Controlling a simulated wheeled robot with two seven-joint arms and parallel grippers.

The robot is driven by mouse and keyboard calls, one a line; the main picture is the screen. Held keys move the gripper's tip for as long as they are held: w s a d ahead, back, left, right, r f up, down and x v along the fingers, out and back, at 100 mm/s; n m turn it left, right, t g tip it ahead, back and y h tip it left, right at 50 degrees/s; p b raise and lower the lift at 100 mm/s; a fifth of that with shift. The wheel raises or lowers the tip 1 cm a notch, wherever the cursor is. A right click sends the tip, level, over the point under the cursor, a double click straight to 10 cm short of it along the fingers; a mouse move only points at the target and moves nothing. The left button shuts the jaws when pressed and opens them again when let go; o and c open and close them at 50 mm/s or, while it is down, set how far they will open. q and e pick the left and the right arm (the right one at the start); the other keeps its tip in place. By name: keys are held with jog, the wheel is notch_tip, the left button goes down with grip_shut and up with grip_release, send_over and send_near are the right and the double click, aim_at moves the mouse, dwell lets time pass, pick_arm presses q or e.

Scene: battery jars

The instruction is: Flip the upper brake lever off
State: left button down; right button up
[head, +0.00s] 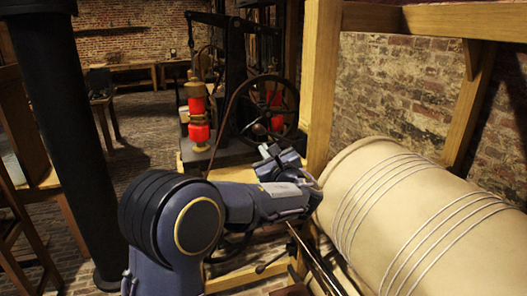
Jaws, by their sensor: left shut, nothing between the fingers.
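My left arm reaches in from the bottom, and its gripper (278,158) is at the middle of the view, in front of the dark machine base. The gripper is shut and empty. A small dark lever-like handle (272,262) shows below my forearm, near the wooden frame; I cannot tell whether it is the upper brake lever or how it is set. No other lever is clear, and my forearm and wrist hide part of the frame behind them. My right gripper is not in view.
A large cream drum (430,225) wound with cord fills the right, close to my wrist. A wooden post (319,90) stands behind the gripper. A machine with a red cylinder (198,118) and a spoked wheel (272,108) stands beyond. A black column (62,130) is at left.

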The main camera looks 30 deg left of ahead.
pick_arm(q)
jog(key=f+b+v, duration=0.1)
jog(key=b+v, duration=0.1)
jog(key=v, duration=0.8)
jog(key=shift+f, duration=0.2)
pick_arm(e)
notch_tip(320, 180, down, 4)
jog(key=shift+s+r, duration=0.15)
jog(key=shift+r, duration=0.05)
pick_arm(q)
jog(key=shift+s, duration=0.1)
